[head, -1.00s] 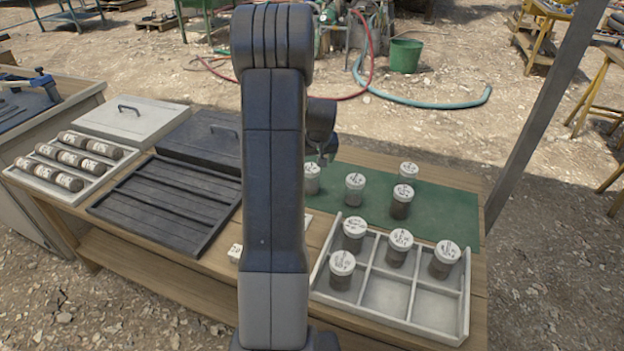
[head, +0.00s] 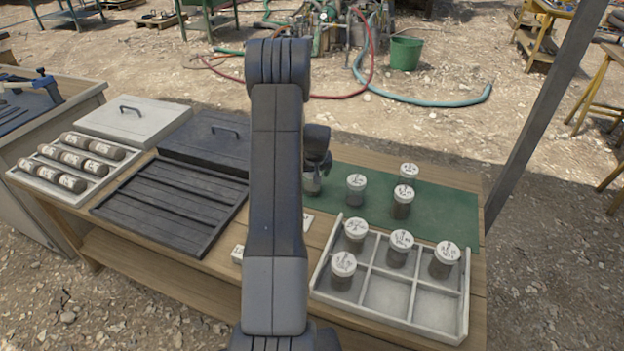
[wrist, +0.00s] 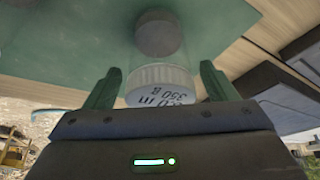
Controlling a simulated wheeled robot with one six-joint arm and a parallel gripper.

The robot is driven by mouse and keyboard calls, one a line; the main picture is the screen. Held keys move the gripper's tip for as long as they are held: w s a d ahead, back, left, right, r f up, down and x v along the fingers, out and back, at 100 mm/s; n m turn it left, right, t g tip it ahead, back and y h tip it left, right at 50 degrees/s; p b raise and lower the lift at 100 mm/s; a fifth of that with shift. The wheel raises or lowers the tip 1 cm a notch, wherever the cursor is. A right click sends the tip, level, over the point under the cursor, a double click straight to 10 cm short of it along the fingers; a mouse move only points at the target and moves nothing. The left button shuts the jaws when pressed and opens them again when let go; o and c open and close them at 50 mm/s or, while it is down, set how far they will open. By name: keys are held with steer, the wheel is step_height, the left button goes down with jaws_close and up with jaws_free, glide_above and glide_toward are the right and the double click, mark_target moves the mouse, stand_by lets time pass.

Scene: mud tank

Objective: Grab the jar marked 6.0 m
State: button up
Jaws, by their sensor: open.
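A clear jar with a white lid and dark contents (wrist: 165,60) is on the green mat in the wrist view. Its lid marking ends in "0 m" with "350 g" below; the first digit is not clear. My gripper (wrist: 158,88) is open, with one finger on each side of the lid and gaps between. In the head view this jar (head: 311,186) is partly hidden by my gripper (head: 318,170). Three other jars stand on the mat: one in the middle (head: 356,188), one at the back (head: 408,173) and one in front of that (head: 402,202). Their labels are too small to read.
A divided white tray (head: 437,320) in front holds several lidded jars, with its front right cells empty. The green mat (head: 450,210) is clear at its right. A dark ribbed tray (head: 170,205) and a tray of core samples (head: 20,178) lie left.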

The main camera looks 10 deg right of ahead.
steer(key=c, duration=1.3)
